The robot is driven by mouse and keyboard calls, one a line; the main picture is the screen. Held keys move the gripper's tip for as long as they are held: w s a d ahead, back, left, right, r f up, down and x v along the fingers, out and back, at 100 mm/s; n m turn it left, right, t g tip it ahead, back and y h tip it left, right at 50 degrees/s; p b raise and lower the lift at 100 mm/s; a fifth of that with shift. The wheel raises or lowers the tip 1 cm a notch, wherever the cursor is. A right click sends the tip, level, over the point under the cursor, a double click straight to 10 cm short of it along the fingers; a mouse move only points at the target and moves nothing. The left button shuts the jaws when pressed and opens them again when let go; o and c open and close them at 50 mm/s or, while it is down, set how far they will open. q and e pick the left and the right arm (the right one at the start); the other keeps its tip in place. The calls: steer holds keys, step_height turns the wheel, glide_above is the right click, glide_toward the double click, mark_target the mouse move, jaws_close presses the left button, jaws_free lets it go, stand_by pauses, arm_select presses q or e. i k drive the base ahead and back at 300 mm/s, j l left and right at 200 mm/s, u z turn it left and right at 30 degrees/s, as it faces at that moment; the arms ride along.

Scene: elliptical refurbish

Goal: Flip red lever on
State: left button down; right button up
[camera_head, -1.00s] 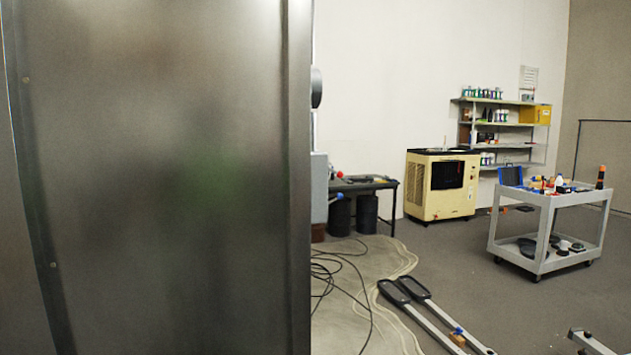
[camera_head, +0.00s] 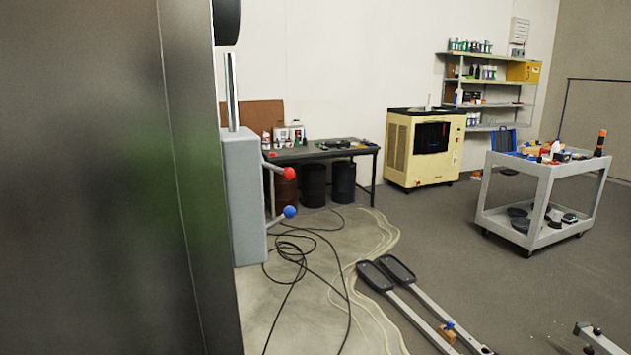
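The red lever is a short metal arm with a round red knob (camera_head: 288,174). It sticks out to the right from the upper part of a grey box (camera_head: 243,195), which stands at the right edge of a large metal panel (camera_head: 110,180). Below it, a second lever with a blue knob (camera_head: 289,212) sticks out from the same box. Neither of my grippers shows in the head view, so nothing is seen touching the levers.
The metal panel blocks the left side. Black cables (camera_head: 295,265) lie on the floor below the box. Two long metal bars with dark pads (camera_head: 397,268) lie front centre. A dark workbench (camera_head: 325,153), a yellow machine (camera_head: 424,150) and a grey cart (camera_head: 515,195) stand beyond. Grey floor between them is open.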

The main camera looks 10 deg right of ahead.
mark_target(287, 174)
steer(key=i+l, duration=0.1)
steer(key=l, duration=0.3)
steer(key=i+l, duration=0.15)
steer(key=l, duration=0.25)
steer(key=i+l, duration=0.1)
steer(key=l, duration=0.3)
steer(key=i+l, duration=0.15)
steer(key=l, duration=0.25)
